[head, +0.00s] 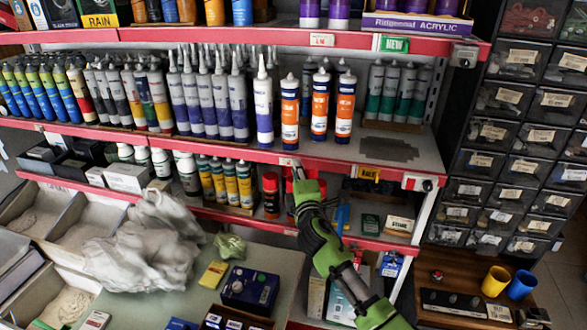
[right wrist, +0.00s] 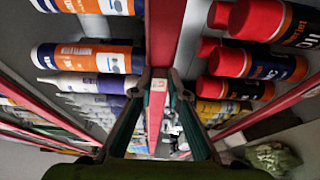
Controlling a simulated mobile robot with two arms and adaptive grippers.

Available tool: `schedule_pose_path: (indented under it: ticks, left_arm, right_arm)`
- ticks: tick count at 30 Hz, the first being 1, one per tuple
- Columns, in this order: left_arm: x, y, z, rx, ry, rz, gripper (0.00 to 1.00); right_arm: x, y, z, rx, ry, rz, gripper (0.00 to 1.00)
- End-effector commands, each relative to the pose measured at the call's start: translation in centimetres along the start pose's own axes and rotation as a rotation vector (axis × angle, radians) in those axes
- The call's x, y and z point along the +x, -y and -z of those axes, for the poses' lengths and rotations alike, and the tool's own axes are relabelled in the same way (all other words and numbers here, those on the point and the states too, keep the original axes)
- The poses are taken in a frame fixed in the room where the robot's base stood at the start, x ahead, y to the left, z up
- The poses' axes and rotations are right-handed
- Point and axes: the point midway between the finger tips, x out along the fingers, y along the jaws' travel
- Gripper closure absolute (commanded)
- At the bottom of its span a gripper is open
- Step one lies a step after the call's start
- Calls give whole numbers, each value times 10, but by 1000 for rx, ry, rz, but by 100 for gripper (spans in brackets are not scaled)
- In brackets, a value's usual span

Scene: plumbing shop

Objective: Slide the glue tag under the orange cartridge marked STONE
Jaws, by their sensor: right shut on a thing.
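Orange, white and blue cartridges stand upright at the front of the middle shelf in the head view: a left one (head: 290,112), a middle one (head: 320,105) and a right one (head: 345,106). Their lettering is too small to tell which is marked STONE. My right gripper (head: 296,170) is at the red shelf rail (head: 240,156), just below the left orange cartridge. In the right wrist view its fingers (right wrist: 160,86) are shut on a small pale tag (right wrist: 158,85), which lies against the rail. Whether it touches the rail is unclear. My left gripper is not in view.
A white and purple cartridge (head: 263,105) stands left of the orange ones. Red-capped cartridges (right wrist: 245,62) stand on the shelf below. A table (head: 285,262) with boxes is in front.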

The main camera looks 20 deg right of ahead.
Motion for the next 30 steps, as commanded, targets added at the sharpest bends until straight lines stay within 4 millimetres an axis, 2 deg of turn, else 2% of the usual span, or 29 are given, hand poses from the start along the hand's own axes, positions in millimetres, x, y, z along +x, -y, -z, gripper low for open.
schedule_pose_path:
  ticks: [1,2,3,12,16,20,30]
  left_arm:
    - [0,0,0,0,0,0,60]
    - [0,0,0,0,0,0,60]
    - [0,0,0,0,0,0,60]
    - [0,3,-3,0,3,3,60]
    - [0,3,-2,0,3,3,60]
    - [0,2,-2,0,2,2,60]
    - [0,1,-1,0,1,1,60]
  right_arm:
    - [0,1,0,0,0,1,78]
    - [0,1,0,0,0,1,70]
    - [0,1,0,0,0,1,68]
    - [0,0,0,0,0,1,68]
    - [-6,0,1,0,-1,0,68]
    - [-23,2,1,1,-1,2,68]
    - [-89,2,0,1,-1,3,68]
